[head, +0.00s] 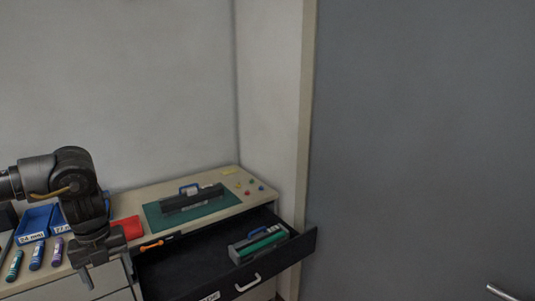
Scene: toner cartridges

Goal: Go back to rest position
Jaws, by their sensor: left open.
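My left arm comes in from the left, and its gripper (107,272) points down at the front of the cabinet top, left of the open drawer. The gripper is open with nothing between its fingers. A dark toner cartridge with a blue handle (190,198) lies on a green mat (226,208) on the cabinet top. Another cartridge with a green roller and a blue handle (258,243) lies in the open drawer (182,270), toward its right side. My right gripper is not in the head view.
Blue bins (36,222), a red item (131,227) and several marker-like tubes (37,256) are near my left arm. An orange-handled tool (152,245) lies at the drawer's back left. Small coloured pins (249,187) lie at the back right. A grey door (420,150) fills the right.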

